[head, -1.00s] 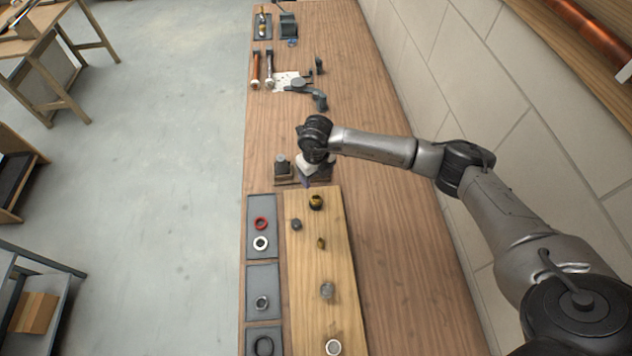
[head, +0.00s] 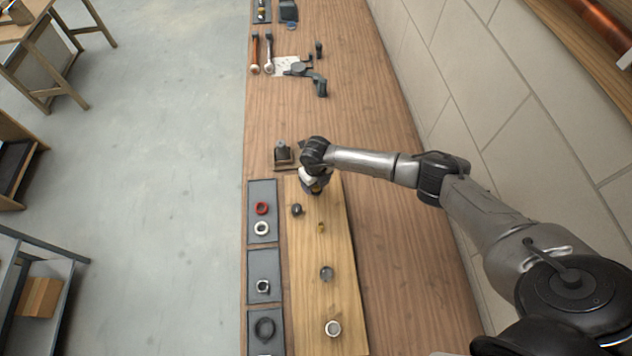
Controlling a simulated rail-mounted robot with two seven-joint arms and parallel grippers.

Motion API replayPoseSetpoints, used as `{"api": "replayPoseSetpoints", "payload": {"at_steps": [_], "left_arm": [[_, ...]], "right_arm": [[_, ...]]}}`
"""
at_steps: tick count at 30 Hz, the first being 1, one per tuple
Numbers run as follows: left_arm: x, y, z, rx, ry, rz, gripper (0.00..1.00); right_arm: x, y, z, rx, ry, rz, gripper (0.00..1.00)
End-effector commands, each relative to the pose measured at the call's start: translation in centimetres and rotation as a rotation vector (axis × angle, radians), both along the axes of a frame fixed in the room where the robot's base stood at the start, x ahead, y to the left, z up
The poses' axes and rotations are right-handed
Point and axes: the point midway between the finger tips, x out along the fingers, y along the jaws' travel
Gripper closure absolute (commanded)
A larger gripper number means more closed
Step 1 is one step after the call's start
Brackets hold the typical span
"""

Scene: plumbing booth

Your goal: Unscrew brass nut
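My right arm reaches in from the right, and its gripper (head: 315,190) points down at the far end of the light wooden board (head: 343,293). It covers the spot of a dark fitting with a brass-coloured part, of which only a little shows, if anything. Whether the fingers touch it or are open or shut is too small to tell. A small brass-coloured piece (head: 321,228) stands on the board nearer to me; I cannot tell which of the two is the brass nut. My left gripper is out of view.
The board also holds a dark fitting (head: 296,210), a grey fitting (head: 326,274) and a pale ring (head: 333,328). Grey trays on the left hold a red ring (head: 262,208), a white ring (head: 261,228) and dark rings. A small block (head: 283,152) stands behind. The bench right of the board is clear.

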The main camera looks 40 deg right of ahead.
Motion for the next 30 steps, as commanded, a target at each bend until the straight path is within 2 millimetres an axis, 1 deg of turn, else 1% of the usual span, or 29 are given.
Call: {"api": "replayPoseSetpoints", "payload": {"at_steps": [3,11,14,27,29,30], "left_arm": [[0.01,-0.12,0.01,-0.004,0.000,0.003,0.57],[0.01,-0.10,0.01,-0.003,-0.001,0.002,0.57],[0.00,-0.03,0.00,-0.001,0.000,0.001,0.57],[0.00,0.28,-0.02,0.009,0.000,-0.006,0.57],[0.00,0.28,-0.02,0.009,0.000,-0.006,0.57],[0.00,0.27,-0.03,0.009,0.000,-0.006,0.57]], "right_arm": [[-0.03,-0.03,-0.32,-0.001,0.001,0.000,0.32],[-0.03,-0.04,-0.36,-0.001,0.001,0.000,0.32],[-0.03,-0.03,-0.35,-0.001,0.001,0.000,0.40],[-0.03,-0.04,-0.33,-0.001,0.001,0.000,0.82],[-0.03,-0.05,-0.33,-0.001,0.001,0.000,0.86],[-0.03,-0.05,-0.34,-0.001,0.001,0.001,0.86]]}}
